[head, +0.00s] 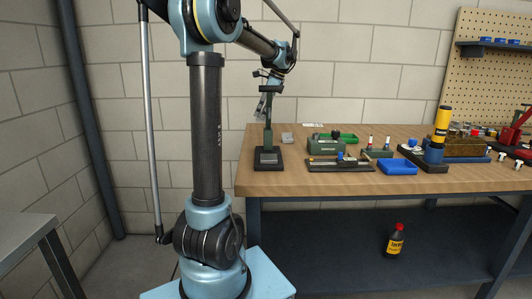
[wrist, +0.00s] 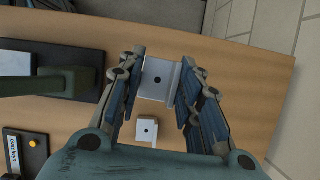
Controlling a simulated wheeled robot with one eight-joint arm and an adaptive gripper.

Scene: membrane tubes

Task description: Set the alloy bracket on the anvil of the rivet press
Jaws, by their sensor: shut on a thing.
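My gripper (head: 269,83) is shut on a light grey angled bracket (wrist: 157,77) with a small hole, held between both fingers in the wrist view (wrist: 162,70). In the head view the held bracket (head: 262,104) hangs tilted, above table height near the upper part of the rivet press. The dark green rivet press (head: 268,138) stands at the table's left end. Its black base bears a grey plate, seemingly the anvil (head: 269,157), with nothing visible on it. In the wrist view the press (wrist: 40,66) is left of the bracket, apart from it.
A second grey piece with a hole (wrist: 147,129) lies on the wooden table (head: 300,184), behind the press in the head view (head: 287,137).

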